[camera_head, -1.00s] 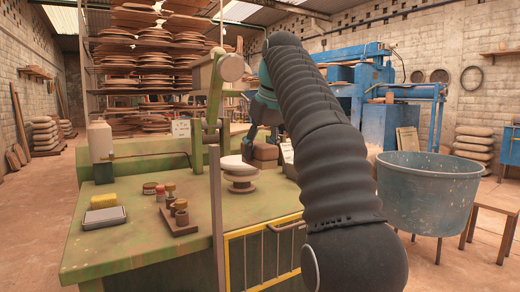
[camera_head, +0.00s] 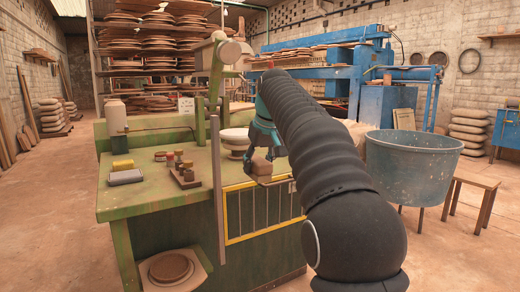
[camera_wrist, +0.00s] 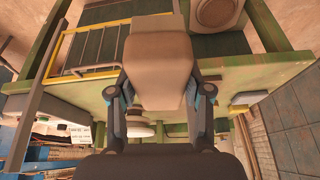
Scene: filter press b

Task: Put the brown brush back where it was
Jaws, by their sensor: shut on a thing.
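My gripper (camera_head: 262,156) is shut on a blocky brown thing, which I take to be the brown brush (camera_head: 262,168). In the head view it is held near the front edge of the green bench (camera_head: 140,200), above the yellow-framed rack (camera_head: 250,205). In the wrist view the brush (camera_wrist: 158,65) fills the middle as a tan block, with one finger on each side. My arm hides part of the bench's right side. I cannot tell which spot the brush came from.
A white bowl on a round stand (camera_head: 235,140) is behind the gripper. A blue tub (camera_head: 415,165) stands right. An upright post (camera_head: 217,190) rises by the bench front.

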